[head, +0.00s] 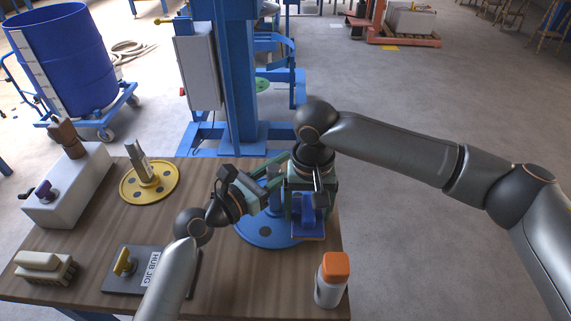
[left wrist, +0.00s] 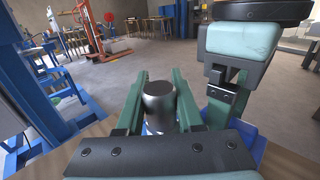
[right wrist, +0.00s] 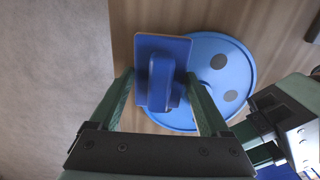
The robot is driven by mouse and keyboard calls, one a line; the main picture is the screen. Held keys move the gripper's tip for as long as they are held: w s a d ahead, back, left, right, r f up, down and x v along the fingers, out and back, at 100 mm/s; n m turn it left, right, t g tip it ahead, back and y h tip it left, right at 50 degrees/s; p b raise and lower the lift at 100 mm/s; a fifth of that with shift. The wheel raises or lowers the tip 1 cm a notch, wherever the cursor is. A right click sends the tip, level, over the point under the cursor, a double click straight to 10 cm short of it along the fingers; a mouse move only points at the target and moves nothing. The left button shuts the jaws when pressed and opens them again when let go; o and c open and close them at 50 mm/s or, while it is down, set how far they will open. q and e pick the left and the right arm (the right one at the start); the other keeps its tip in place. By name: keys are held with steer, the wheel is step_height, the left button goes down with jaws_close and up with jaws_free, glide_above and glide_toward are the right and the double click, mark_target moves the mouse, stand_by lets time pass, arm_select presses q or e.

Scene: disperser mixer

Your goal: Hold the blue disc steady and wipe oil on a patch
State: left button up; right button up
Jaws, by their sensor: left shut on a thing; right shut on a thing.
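The blue disc (head: 262,234) lies flat on the wooden table, partly hidden under my grippers. My left gripper (head: 270,190) is shut on the disc's upright hub, a dark cylinder (left wrist: 160,103) between the fingers in the left wrist view. My right gripper (head: 306,198) is shut on the blue handle of a wiping block (head: 309,224), which has a flat blue plate with a brown edge. In the right wrist view the block (right wrist: 158,62) overlaps the left part of the disc (right wrist: 238,88). I cannot tell whether it touches the disc.
An orange-capped white bottle (head: 332,281) stands near the table's right edge. A yellow disc (head: 149,190), a HUB JIG plate (head: 125,282), a brush (head: 45,267) and a white box (head: 70,190) occupy the left. A blue machine column (head: 235,80) stands behind the table.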

arm_select(q)
jaws_close()
stand_by(0.8)
steer(key=shift+o, duration=1.9)
jaws_free()
jaws_close()
